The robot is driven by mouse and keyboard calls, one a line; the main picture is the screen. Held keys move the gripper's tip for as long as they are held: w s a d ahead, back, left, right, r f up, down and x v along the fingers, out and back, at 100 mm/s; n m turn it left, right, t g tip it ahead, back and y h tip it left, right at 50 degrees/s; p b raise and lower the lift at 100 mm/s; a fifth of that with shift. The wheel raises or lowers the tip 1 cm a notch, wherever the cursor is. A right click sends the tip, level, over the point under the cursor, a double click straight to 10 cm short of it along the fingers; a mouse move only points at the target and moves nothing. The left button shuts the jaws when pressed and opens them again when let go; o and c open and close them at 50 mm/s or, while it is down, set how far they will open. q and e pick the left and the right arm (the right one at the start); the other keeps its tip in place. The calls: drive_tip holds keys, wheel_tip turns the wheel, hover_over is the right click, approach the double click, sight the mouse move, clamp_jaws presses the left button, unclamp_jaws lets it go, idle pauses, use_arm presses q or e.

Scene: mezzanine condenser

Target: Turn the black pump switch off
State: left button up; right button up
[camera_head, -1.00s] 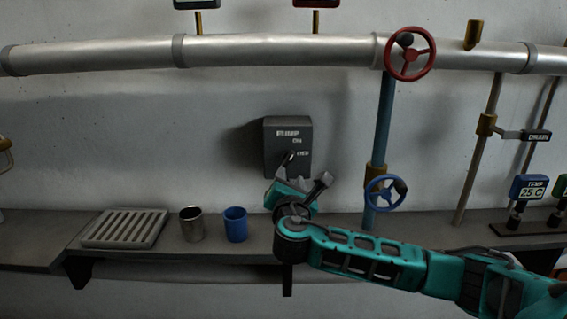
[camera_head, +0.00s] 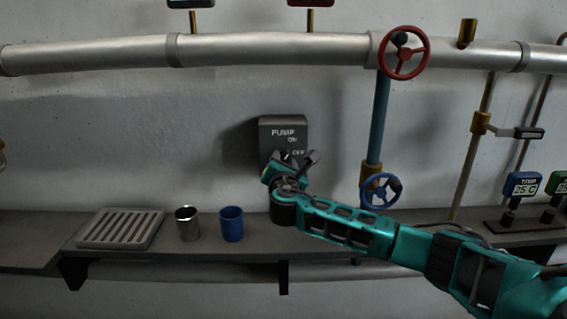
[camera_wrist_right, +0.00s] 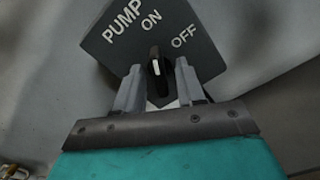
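The dark grey pump box (camera_head: 283,132) hangs on the wall above the shelf, lettered PUMP, ON and OFF. Its black switch (camera_wrist_right: 157,68) shows in the right wrist view, with its white mark pointing roughly towards ON. In the head view my right gripper covers the switch. My right gripper (camera_head: 292,160) is in front of the lower part of the box. In the right wrist view its two grey fingers (camera_wrist_right: 159,72) stand apart, one on each side of the switch, with visible gaps; I cannot tell how deep they reach. My left gripper is not in view.
A metal cup (camera_head: 188,226), a blue cup (camera_head: 231,226) and a slatted rack (camera_head: 120,230) stand on the shelf to the left. A blue valve wheel (camera_head: 380,190) is close right of my gripper. A red wheel (camera_head: 404,54) sits on the pipe above.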

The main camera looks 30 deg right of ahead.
clamp_jaws()
drive_tip(key=shift+m, duration=0.4)
drive_tip(key=m+b, duration=0.1)
drive_tip(key=m, duration=0.2)
drive_tip(key=m+b, duration=0.2)
drive_tip(key=m, duration=0.2)
drive_tip(key=m+b, duration=0.1)
drive_tip(key=m, duration=0.3)
drive_tip(key=shift+d+r+b, duration=0.1)
drive_tip(key=shift+r+b, duration=0.15)
drive_tip(key=shift+b, duration=0.05)
drive_tip(key=shift+r+m, duration=0.1)
drive_tip(key=shift+m, duration=0.2)
idle(0.3)
